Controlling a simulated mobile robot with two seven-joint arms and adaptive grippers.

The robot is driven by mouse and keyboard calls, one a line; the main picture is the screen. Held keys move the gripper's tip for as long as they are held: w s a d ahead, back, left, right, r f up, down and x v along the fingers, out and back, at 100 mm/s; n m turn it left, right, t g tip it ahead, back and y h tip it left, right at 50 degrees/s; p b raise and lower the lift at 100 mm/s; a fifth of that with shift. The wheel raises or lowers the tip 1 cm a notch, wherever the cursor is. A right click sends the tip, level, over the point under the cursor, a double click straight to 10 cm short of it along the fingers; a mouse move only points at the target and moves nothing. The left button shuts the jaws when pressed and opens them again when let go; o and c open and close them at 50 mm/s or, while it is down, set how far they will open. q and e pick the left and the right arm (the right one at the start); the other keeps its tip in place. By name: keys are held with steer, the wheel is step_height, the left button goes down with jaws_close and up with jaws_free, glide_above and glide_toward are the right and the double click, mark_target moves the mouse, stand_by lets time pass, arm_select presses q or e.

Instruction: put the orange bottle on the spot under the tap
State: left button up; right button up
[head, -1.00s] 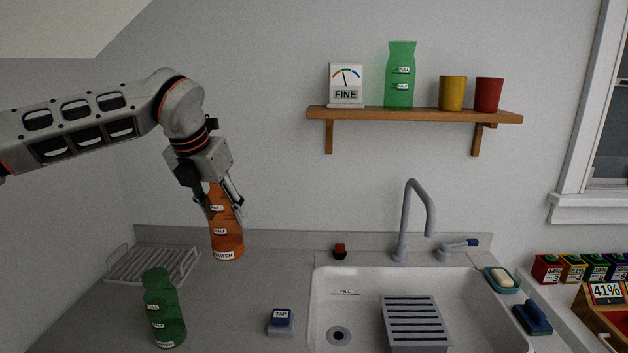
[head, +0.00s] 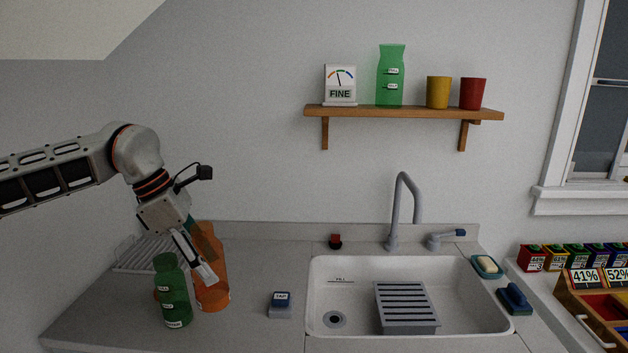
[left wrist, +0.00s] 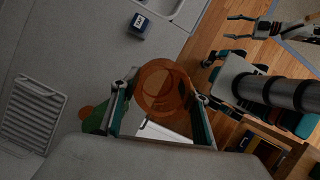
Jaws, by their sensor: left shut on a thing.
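My left gripper (head: 204,270) is shut on the orange bottle (head: 219,262), which stands nearly upright at the left of the counter. The frames do not settle whether its base touches the counter. In the left wrist view the bottle's round top (left wrist: 160,88) is between the fingers (left wrist: 160,102). The tap (head: 400,212) is over the back of the sink. A grey slatted rack (head: 432,326) lies in the sink below and in front of it. My right gripper (left wrist: 238,27) shows at the upper right of the wrist view, fingers apart and empty, away from the bottle.
A green bottle (head: 172,295) stands just left of and in front of the orange one, overlapping it in view. A small TAP block (head: 281,305) is between them and the sink (head: 313,300). A white drying rack (head: 140,254) is behind. A shelf (head: 400,113) is above.

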arm_select(q)
steer(key=s+a+f+m+g+y, duration=0.1)
steer(key=s+f+m+g+y, duration=0.1)
steer(key=s+f+m, duration=0.5)
steer(key=s+a+f+m+g+y, duration=0.2)
steer(key=s+f+m, duration=0.4)
steer(key=m, duration=0.8)
steer(key=shift+s+a+f+g, duration=0.25)
steer(key=shift+s+f+g, duration=0.15)
steer(key=shift+g, duration=0.4)
steer(key=shift+w+d+r, duration=0.1)
